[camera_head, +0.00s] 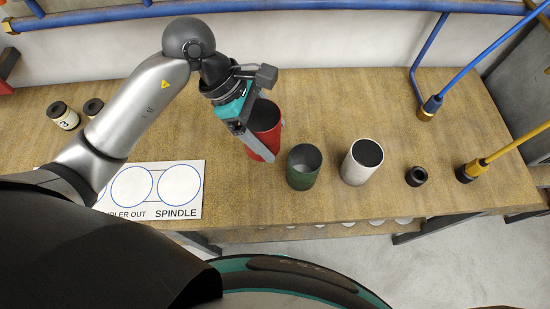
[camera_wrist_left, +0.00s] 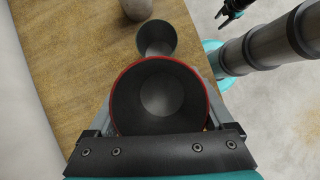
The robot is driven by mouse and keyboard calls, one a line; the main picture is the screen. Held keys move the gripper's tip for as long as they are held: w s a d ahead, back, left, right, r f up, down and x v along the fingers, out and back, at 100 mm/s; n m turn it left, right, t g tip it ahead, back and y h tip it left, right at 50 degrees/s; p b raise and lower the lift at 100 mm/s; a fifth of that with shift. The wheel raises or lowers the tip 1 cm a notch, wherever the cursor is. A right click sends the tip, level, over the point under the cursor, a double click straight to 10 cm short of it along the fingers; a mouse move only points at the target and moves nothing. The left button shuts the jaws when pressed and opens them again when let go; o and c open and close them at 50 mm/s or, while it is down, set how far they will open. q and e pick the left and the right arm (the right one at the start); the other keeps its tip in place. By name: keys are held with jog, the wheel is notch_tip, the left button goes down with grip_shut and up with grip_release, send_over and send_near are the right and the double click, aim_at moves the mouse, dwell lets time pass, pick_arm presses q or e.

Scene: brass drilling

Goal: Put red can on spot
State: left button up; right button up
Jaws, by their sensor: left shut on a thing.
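A red can (camera_head: 264,120) is between the fingers of my left gripper (camera_head: 262,142), left of the green can in the head view. The gripper is shut on it. In the left wrist view the red can (camera_wrist_left: 160,97) shows its open top and dark inside, with a finger on each side. I cannot tell whether its base touches the table. A white sheet (camera_head: 150,190) with blue circle spots lies on the table at the left; its left part is hidden by my arm. My right gripper is not in the head view; a dark gripper (camera_wrist_left: 232,12) shows at the top right of the left wrist view.
A green can (camera_head: 304,168) stands just right of the red can, and a white can (camera_head: 361,163) beyond it. A small black ring (camera_head: 416,176) is farther right. Two small labelled jars (camera_head: 63,116) stand at the left. Blue and yellow pipes (camera_head: 440,95) rise at the right.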

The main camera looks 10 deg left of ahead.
pick_arm(q)
jog(key=b, duration=0.1)
send_over(271, 172)
notch_tip(271, 172, down, 12)
jog(key=shift+f, duration=0.1)
jog(key=o, duration=1)
jog(key=shift+f, duration=0.15)
jog(key=shift+o, duration=1)
